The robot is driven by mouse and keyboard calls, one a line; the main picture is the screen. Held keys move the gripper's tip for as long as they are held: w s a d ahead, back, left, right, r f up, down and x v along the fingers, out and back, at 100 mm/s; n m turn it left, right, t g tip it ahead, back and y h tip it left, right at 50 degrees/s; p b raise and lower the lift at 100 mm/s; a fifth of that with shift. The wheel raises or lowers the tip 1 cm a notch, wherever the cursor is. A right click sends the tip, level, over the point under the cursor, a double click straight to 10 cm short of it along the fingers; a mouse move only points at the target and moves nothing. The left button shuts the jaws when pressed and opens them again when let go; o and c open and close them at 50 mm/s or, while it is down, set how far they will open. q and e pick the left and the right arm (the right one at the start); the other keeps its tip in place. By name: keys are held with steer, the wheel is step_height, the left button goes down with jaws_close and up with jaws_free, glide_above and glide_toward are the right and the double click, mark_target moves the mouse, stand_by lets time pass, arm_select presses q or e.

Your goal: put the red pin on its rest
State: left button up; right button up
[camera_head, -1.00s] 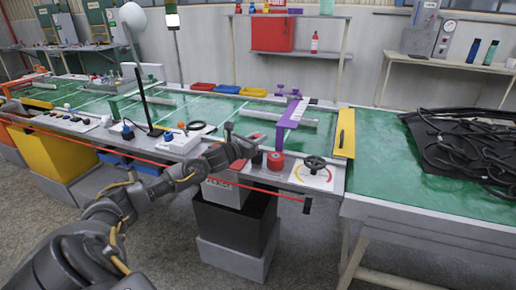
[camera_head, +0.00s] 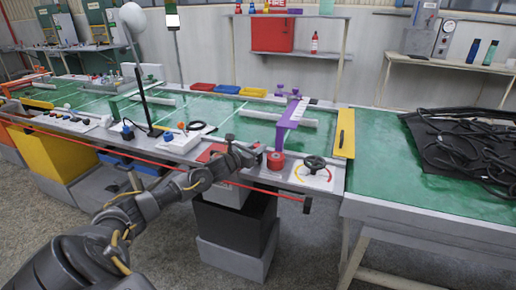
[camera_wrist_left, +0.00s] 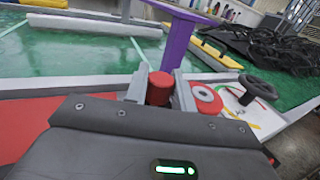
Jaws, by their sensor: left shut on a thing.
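The red pin (camera_wrist_left: 160,88) shows in the left wrist view as a short red cylinder between the two grey fingers. My left gripper (camera_wrist_left: 158,88) is shut on it. Just right of the fingers is a red round block with a pale centre (camera_wrist_left: 207,99), which looks like the rest. In the head view this red block (camera_head: 275,160) stands on the bench's front strip, close to the right of my left gripper (camera_head: 258,152). The pin is mostly hidden by the gripper there, and its lower end is hidden in the wrist view. My right gripper is not in view.
A purple bracket (camera_head: 289,119) rises behind the red block. A black handwheel (camera_head: 315,163) on a white plate stands to its right, then a yellow strip (camera_head: 344,133). A red panel (camera_wrist_left: 40,128) lies left of the gripper. Black hoses (camera_head: 465,145) lie far right.

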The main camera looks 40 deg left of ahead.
arm_select(q)
steer(key=shift+f, duration=0.2)
steer(key=o, duration=1)
steer(key=shift+r, duration=0.3)
steer(key=shift+s, duration=0.3)
steer(key=s, duration=1.1)
steer(key=shift+s+a, duration=0.2)
steer(key=shift+a, duration=0.15)
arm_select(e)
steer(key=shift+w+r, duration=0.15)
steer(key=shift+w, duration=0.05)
